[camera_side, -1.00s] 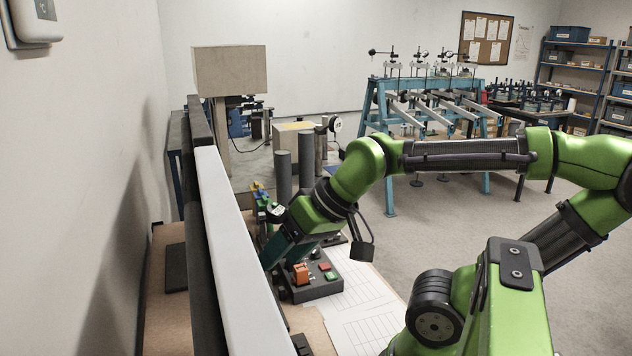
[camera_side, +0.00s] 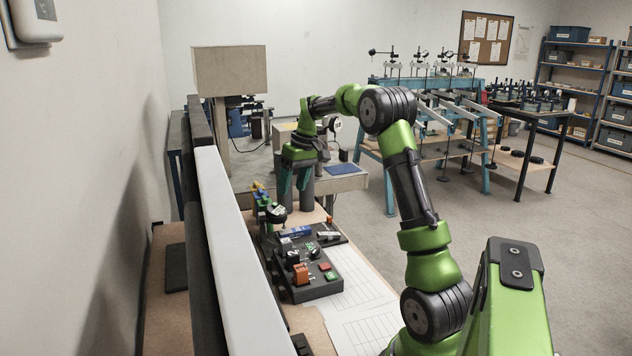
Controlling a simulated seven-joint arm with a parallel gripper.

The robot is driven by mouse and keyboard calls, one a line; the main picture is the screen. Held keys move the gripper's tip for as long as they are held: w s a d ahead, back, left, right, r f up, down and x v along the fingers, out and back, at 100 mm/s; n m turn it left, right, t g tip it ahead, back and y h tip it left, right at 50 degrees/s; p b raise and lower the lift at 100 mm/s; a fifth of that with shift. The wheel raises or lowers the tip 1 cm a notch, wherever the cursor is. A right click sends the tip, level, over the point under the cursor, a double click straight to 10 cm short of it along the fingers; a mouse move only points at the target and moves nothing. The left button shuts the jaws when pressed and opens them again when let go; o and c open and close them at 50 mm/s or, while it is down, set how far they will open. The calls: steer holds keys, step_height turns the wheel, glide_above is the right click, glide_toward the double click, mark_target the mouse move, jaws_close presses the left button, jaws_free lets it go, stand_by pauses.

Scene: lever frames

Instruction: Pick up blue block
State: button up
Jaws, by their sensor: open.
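A small elongated blue block (camera_side: 296,231) lies at the far end of the dark control panel, among other small parts. My gripper (camera_side: 293,196) hangs above and slightly behind it, pointing down. Its two teal fingers are spread apart and nothing shows between them. The gripper appears clear of the block, but the exact height gap cannot be told from this view.
The dark panel (camera_side: 318,291) carries an orange lever or switch (camera_side: 301,274), a red button (camera_side: 324,266) and a green button (camera_side: 331,276). A cluster of coloured parts (camera_side: 262,200) stands left of the gripper. A long white-topped barrier (camera_side: 232,220) runs along the left.

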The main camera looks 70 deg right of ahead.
steer(key=s+d+f+n+y, duration=0.1)
steer(key=d+f+n, duration=0.2)
steer(key=d, duration=0.4)
steer(key=s+d+f+n+y, duration=0.1)
steer(key=s+d+f+n, duration=0.15)
steer(key=d, duration=0.55)
steer(key=n, duration=0.7)
glide_above(301, 228)
steer(key=s+d, duration=0.1)
steer(key=d, duration=0.1)
steer(key=f, duration=0.7)
steer(key=shift+s+a+f, duration=0.15)
steer(key=shift+a+f, duration=0.05)
steer(key=shift+f, duration=0.15)
steer(key=shift+x, duration=2.7)
steer(key=shift+s, duration=0.2)
steer(key=shift+c, duration=0.4)
jaws_close()
steer(key=shift+d, duration=0.1)
